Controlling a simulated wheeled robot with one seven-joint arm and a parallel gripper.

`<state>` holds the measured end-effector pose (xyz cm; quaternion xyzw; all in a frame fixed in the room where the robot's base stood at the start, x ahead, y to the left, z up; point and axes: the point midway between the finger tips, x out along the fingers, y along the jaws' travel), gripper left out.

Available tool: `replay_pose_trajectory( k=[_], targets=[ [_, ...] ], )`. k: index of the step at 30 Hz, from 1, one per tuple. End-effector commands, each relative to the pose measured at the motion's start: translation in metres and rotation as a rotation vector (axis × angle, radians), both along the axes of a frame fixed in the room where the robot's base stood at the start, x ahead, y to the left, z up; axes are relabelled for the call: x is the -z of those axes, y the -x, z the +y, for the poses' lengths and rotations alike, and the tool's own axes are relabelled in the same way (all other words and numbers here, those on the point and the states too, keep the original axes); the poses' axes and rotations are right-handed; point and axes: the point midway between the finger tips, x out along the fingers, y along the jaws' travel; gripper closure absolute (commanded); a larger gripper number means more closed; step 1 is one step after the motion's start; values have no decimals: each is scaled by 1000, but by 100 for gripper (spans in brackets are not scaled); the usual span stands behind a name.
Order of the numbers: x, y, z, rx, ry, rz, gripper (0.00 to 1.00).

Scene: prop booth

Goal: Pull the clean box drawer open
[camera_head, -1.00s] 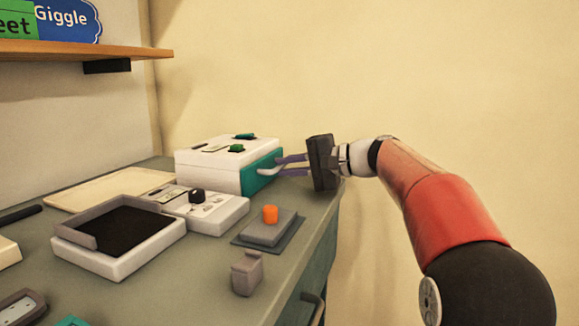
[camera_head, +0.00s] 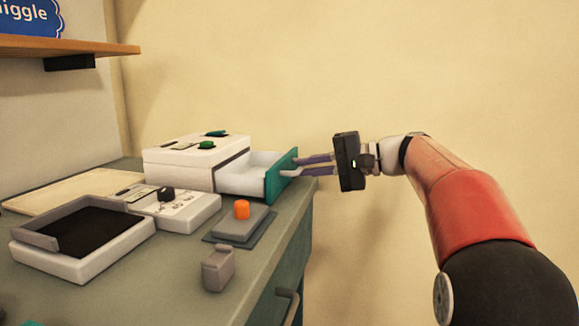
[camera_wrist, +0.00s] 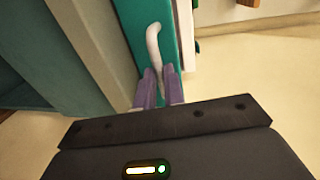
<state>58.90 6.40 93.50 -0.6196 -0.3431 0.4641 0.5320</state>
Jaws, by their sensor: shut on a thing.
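The clean box (camera_head: 190,165) is a white box with green pieces on its top, standing at the back of the counter. Its drawer (camera_head: 248,172) has a teal front and white walls, and it is out of the box to the right, toward my gripper. My gripper (camera_head: 302,166) is right of the drawer, its purple fingers shut on the white handle (camera_head: 290,172). In the wrist view the fingers (camera_wrist: 159,88) close around the lower part of the handle (camera_wrist: 154,45) on the teal front (camera_wrist: 134,20).
A grey block with an orange button (camera_head: 241,209), a white panel with a black knob (camera_head: 166,194), a dark-lined tray (camera_head: 120,241) and a small grey block (camera_head: 218,268) stand on the counter (camera_head: 180,275). A shelf (camera_head: 60,46) hangs upper left. Space right of the counter is free.

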Motion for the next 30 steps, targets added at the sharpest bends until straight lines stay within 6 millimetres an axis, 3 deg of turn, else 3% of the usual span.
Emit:
replay_pose_trajectory(
  k=[8, 9, 14, 23, 30],
  targets=[
    [1, 0, -2, 1, 1, 1, 100],
    [1, 0, -2, 1, 1, 1, 88],
    [0, 0, -2, 1, 1, 1, 68],
    [0, 1, -3, 1, 0, 0, 68],
    [-7, 11, -34, 5, 0, 0, 68]
  ],
)
